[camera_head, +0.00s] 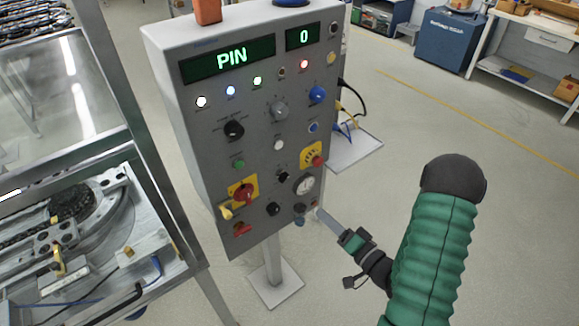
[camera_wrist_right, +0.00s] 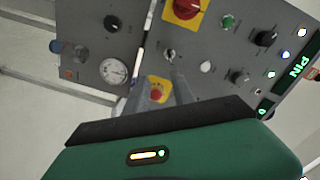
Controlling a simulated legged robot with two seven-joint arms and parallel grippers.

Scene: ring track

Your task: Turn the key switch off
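The key switch (camera_head: 283,174) is a small dark fitting low on the grey control panel (camera_head: 205,150), left of the red emergency button (camera_head: 312,157) and above the gauge (camera_head: 304,184). Its key's angle is too small to read. In the right wrist view the switch (camera_wrist_right: 168,55) shows just beyond the fingertips. My right gripper (camera_head: 318,211) is by the panel's lower right edge; in its wrist view the two grey fingers (camera_wrist_right: 158,72) are apart with nothing between them. The gripper is apart from the switch. My left gripper is out of view.
The yellow-backed emergency button (camera_wrist_right: 158,92) shows between the fingers. A red rotary switch (camera_head: 242,192) and several knobs crowd the panel. A small shelf (camera_head: 355,150) juts out at its right.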

